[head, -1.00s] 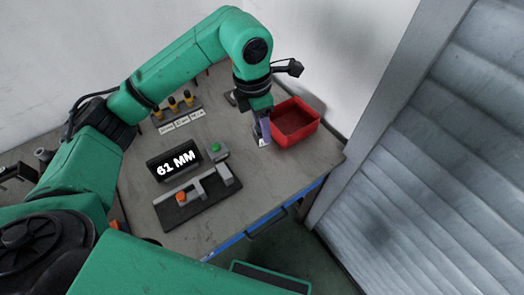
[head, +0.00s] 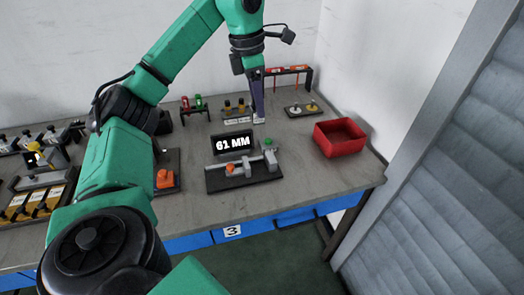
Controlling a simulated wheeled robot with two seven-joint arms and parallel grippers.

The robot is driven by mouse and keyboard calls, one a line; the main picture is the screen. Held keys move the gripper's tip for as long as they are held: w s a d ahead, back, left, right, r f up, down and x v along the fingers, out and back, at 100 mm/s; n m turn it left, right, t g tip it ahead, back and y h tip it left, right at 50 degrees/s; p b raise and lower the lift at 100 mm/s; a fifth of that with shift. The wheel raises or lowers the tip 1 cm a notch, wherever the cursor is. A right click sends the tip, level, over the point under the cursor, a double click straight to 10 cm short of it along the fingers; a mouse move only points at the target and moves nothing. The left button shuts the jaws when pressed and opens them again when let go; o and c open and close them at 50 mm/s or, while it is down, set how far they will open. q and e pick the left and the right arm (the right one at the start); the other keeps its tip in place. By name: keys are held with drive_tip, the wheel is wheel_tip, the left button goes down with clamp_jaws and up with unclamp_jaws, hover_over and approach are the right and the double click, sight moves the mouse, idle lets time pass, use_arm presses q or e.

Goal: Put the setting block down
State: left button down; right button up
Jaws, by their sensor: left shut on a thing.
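My left gripper (head: 258,113) reaches down from the top, its fingers shut on the setting block, which they mostly hide. Its tips are at the right end of a small rack (head: 232,121) with yellow-and-black pieces and white labels. I cannot tell whether the held block touches the rack. In front stands a dark display (head: 232,143) reading "61 MM", behind a grey measuring fixture (head: 241,170) with an orange knob and a green button. My right gripper is not in view.
A red open bin (head: 340,137) stands at the right. A plate with white and yellow knobs (head: 301,109) and a red-topped stand (head: 287,71) are behind it. Yellow-labelled fixtures (head: 33,204) fill the left. The table's front right is clear.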

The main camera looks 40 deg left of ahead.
use_arm(q)
drive_tip(key=f+b, duration=0.1)
drive_tip(key=f, duration=0.4)
drive_tip(key=w+f+b, duration=0.1)
drive_tip(key=f, duration=0.5)
drive_tip(key=w+a+f+b, duration=0.1)
drive_tip(key=f, duration=0.5)
drive_tip(key=shift+b, duration=0.4)
drive_tip(key=f, duration=0.3)
drive_tip(key=shift+w+f, duration=0.15)
drive_tip(key=shift+w, duration=0.05)
drive_tip(key=shift+a+f, duration=0.1)
drive_tip(key=shift+f, duration=0.05)
drive_tip(key=shift+c, duration=1.7)
unclamp_jaws()
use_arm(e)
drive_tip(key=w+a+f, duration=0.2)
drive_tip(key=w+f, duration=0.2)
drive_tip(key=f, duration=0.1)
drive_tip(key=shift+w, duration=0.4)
